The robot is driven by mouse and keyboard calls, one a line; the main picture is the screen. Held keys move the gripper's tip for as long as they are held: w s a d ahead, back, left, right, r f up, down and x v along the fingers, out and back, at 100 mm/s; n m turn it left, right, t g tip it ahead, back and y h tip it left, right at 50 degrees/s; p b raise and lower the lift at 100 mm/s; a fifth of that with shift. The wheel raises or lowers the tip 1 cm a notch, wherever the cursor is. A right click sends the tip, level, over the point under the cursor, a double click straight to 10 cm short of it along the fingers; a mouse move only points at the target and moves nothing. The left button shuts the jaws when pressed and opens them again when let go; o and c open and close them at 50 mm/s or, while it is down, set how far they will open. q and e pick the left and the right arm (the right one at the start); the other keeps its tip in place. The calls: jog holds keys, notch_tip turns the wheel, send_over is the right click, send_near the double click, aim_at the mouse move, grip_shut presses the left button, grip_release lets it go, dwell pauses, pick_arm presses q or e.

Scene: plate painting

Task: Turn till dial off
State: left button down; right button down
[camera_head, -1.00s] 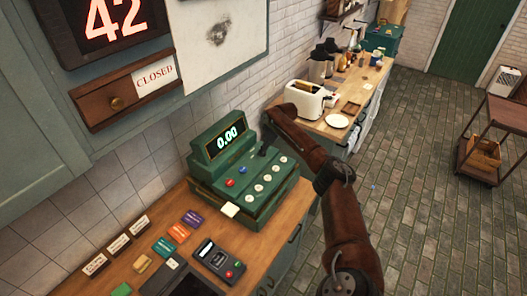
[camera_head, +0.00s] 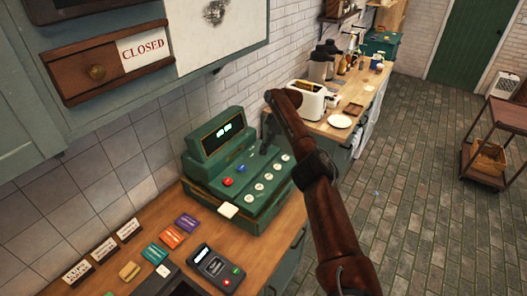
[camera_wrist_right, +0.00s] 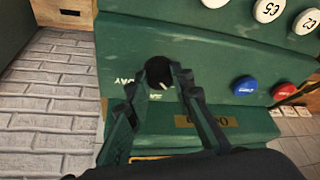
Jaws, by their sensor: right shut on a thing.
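The green till (camera_head: 235,185) stands on the wooden counter, with a lit display (camera_head: 223,130) whose digits I cannot read clearly. Its dark round dial (camera_wrist_right: 158,70) is on the green face in the right wrist view, with partly covered white lettering beside it. My right gripper (camera_wrist_right: 157,84) has its fingertips around the dial and is shut on it. The dial's exact pointing is hard to tell. My left gripper is not in view.
Coloured cards (camera_head: 172,236), small signs (camera_head: 103,248) and a card reader (camera_head: 217,268) lie on the counter left of and in front of the till. A toaster (camera_head: 305,100) stands on the counter behind. The floor to the right is mostly clear, with a cart (camera_head: 495,140).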

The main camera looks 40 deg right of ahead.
dwell(0.5)
jog(key=c, duration=1.7)
grip_release()
jog(key=shift+r, duration=0.15)
jog(key=v, duration=0.7)
jog(key=shift+d+r, duration=0.1)
